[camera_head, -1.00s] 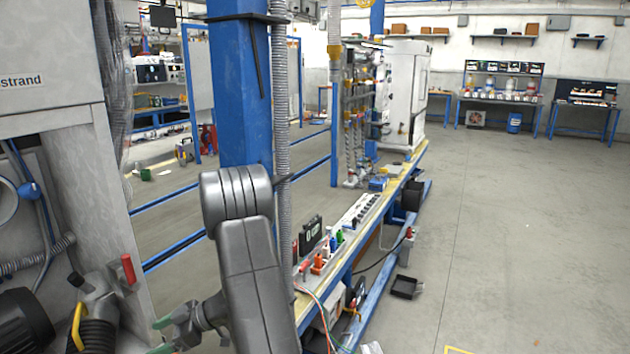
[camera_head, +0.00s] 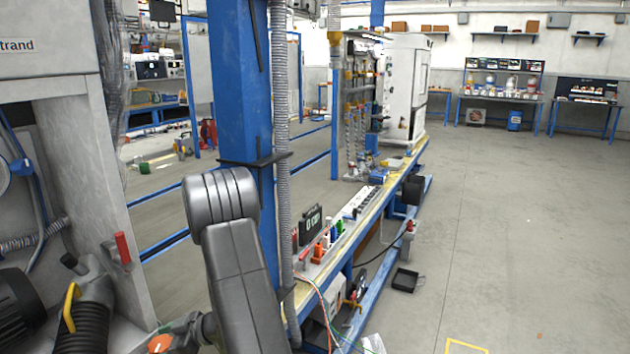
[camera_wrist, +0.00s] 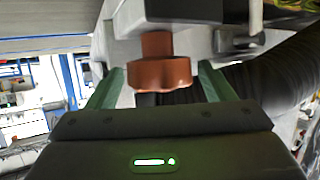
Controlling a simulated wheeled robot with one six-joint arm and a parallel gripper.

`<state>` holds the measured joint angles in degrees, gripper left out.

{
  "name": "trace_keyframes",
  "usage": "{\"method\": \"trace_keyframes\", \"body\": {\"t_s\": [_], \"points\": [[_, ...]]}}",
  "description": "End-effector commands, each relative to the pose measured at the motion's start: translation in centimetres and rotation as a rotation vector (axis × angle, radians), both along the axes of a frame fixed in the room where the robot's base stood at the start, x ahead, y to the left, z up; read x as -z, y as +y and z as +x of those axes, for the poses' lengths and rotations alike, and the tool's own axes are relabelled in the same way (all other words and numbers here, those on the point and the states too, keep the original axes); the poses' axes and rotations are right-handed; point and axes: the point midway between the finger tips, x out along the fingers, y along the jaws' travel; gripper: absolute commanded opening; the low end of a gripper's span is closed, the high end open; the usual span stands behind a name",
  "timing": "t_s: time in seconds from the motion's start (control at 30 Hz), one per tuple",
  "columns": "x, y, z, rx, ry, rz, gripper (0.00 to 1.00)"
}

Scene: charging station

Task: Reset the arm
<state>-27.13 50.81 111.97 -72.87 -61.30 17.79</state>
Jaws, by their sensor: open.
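My gripper (camera_wrist: 160,78) shows in the wrist view with its two green fingers apart. An orange-red knob (camera_wrist: 158,73) on a short stem appears between the fingertips; I cannot tell whether they touch it. In the head view my gripper is low at the left, largely cut off by the lower edge, and an orange knob (camera_head: 160,343) shows beside it. My grey arm (camera_head: 232,255) rises in front of the blue post and bends down toward the lower edge.
A pale cabinet (camera_head: 50,90) stands close at the left, with a black corrugated hose (camera_head: 88,325) and a red handle (camera_head: 122,248) near my gripper. A blue post (camera_head: 240,100) stands just behind my arm. A long workbench (camera_head: 370,215) runs away to the right. Open floor (camera_head: 520,220) lies at right.

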Motion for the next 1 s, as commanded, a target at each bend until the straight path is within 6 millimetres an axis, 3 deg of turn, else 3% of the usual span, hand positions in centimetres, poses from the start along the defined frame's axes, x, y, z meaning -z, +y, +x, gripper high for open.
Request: {"method": "trace_keyframes", "body": {"t_s": [1.0], "points": [[0.09,0.11,-0.31,0.453,0.001,0.0,0.75]]}}
